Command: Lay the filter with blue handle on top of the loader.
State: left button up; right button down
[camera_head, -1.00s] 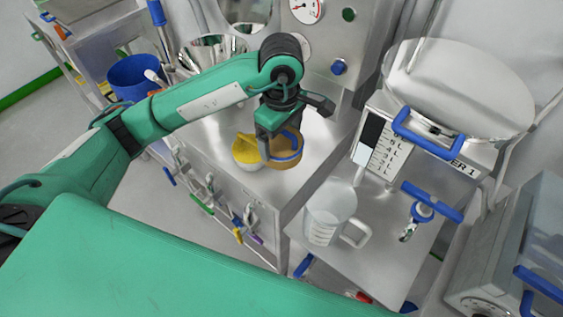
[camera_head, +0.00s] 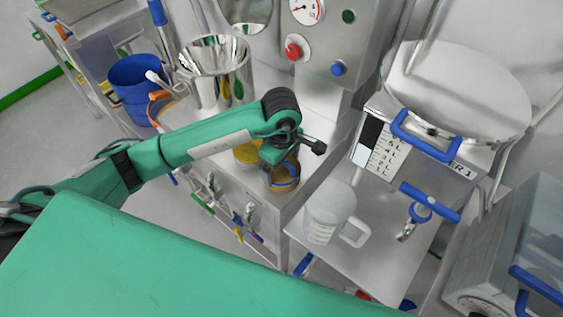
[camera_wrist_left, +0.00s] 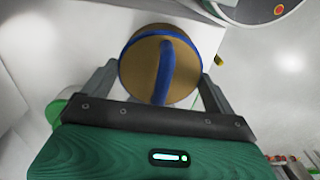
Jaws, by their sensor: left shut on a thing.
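The filter with blue handle is a round tan disc with a blue rim and a blue bar across it; in the head view the filter (camera_head: 285,184) is partly covered by my gripper. My left gripper (camera_head: 280,164) is shut on the filter, over the front edge of the steel counter. In the left wrist view the filter (camera_wrist_left: 136,72) sits between the two fingers of the left gripper (camera_wrist_left: 158,74). Its height over the counter is hard to judge. A white round-lidded unit (camera_head: 460,85), its label ending "ER 1", stands right; it may be the loader. My right gripper is not in view.
A yellow-filled bowl (camera_head: 246,152) is partly behind my arm. A clear jug (camera_head: 329,207) stands on the lower steel shelf (camera_head: 375,265). A steel bucket (camera_head: 212,75) and blue bin (camera_head: 135,88) are at the back left. Blue handles jut out from the lidded unit's front.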

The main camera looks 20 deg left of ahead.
pick_arm(q)
jog(key=shift+f, duration=0.2)
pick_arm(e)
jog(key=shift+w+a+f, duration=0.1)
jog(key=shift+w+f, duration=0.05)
pick_arm(q)
jog(key=o, duration=0.8)
jog(key=shift+r, duration=0.1)
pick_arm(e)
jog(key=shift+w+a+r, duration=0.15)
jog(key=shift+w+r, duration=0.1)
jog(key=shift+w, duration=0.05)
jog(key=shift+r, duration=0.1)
pick_arm(q)
jog(key=shift+r, duration=0.25)
notch_tip(320, 180, up, 4)
jog(key=shift+r+b, duration=0.2)
jog(key=shift+b, duration=0.25)
notch_tip(320, 180, up, 6)
jog(key=shift+b, duration=0.3)
jog(key=shift+r, duration=0.7)
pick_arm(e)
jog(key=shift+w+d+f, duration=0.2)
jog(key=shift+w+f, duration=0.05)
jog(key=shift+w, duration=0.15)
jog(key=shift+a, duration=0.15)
